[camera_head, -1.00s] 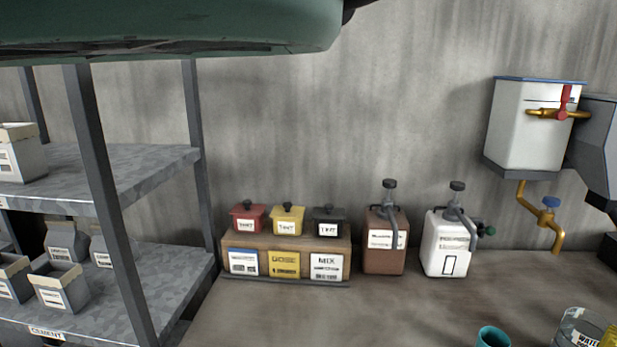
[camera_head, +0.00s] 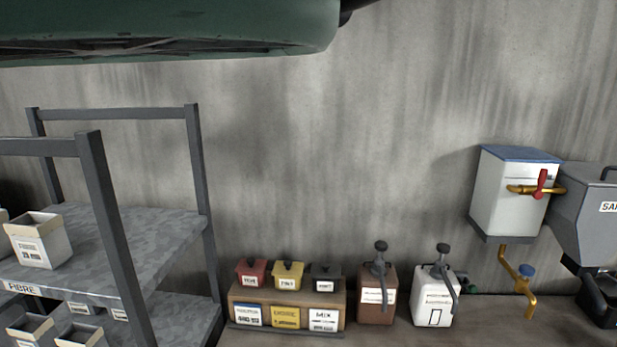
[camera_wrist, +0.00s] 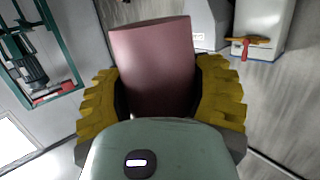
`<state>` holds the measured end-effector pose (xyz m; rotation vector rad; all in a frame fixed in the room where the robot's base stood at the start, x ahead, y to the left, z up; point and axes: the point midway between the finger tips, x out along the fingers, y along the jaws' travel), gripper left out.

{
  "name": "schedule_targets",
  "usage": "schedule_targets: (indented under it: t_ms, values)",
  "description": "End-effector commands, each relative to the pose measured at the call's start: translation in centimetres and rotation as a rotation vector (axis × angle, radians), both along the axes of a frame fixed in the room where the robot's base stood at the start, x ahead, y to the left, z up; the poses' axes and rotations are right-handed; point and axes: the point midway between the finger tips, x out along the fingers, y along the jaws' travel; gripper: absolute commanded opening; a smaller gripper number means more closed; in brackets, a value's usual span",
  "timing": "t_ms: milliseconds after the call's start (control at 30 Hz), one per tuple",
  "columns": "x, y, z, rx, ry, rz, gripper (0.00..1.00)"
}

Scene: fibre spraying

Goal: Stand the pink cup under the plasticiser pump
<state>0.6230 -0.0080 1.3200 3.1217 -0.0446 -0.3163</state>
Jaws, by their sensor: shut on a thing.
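In the wrist view the pink cup (camera_wrist: 153,65) sits between the yellow ridged fingers of my gripper (camera_wrist: 158,95), which is shut on it. The cup's lower part is hidden behind the green gripper body. Neither the cup nor the gripper fingers show in the head view. Two pump containers stand on the bench against the wall in the head view: a brown one (camera_head: 375,302) and a white one (camera_head: 434,304), each with a dark pump head and spout. Their labels are too small to read, so I cannot tell which holds plasticiser.
Three tint pots, red (camera_head: 252,274), yellow (camera_head: 289,276) and black (camera_head: 326,278), stand on a wooden rack (camera_head: 236,294) left of the pumps. A grey shelf (camera_head: 150,236) with boxes is at left. A white tank (camera_head: 510,195) with a brass tap (camera_head: 524,285) hangs at right.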

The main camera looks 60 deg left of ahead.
Motion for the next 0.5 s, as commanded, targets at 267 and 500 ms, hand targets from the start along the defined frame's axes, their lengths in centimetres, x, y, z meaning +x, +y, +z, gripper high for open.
schedule_targets:
  t_ms: [267,500]
  values:
    - [-1.4,0.3,8.1,-0.001,0.000,0.011,0.30]
    - [-2.5,0.6,13.0,0.003,0.000,0.022,0.30]
